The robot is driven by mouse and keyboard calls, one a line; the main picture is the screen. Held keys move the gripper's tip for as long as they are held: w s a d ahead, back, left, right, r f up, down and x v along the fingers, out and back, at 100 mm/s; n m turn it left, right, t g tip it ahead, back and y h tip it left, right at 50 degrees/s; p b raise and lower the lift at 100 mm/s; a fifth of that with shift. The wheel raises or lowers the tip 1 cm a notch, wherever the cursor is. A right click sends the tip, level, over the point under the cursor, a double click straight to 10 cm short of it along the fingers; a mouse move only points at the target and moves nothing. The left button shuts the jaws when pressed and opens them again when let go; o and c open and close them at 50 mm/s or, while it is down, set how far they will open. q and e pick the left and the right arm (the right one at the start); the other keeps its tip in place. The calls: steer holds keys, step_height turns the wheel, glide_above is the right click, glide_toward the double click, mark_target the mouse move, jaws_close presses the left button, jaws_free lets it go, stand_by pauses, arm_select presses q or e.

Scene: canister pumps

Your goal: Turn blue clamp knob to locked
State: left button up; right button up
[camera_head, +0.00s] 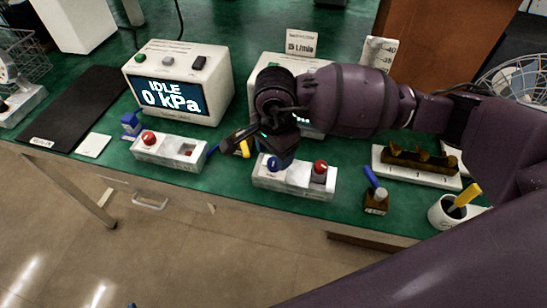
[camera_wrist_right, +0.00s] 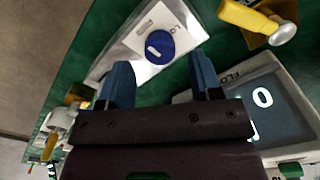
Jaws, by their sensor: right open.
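The blue clamp knob (camera_head: 273,163) sits on the left part of a white block (camera_head: 295,185) at the table's front edge. In the right wrist view the knob (camera_wrist_right: 160,46) is a round blue disc with a white pointer mark, beside partly readable lettering. My right gripper (camera_wrist_right: 160,82) is open and empty, its two blue fingers apart. The knob shows beyond and between the fingertips, with no visible contact. My left gripper is not in view.
A red knob (camera_head: 320,167) stands on the same block. Another white block (camera_head: 168,152) with a red knob is to the left. A box reading "IDLE 0 kPa" (camera_head: 172,97) stands behind it. A yellow-handled part (camera_wrist_right: 250,17) lies near the gripper.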

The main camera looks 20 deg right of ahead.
mark_target(274, 164)
steer(key=shift+f, duration=1.4)
steer(key=c, duration=0.9)
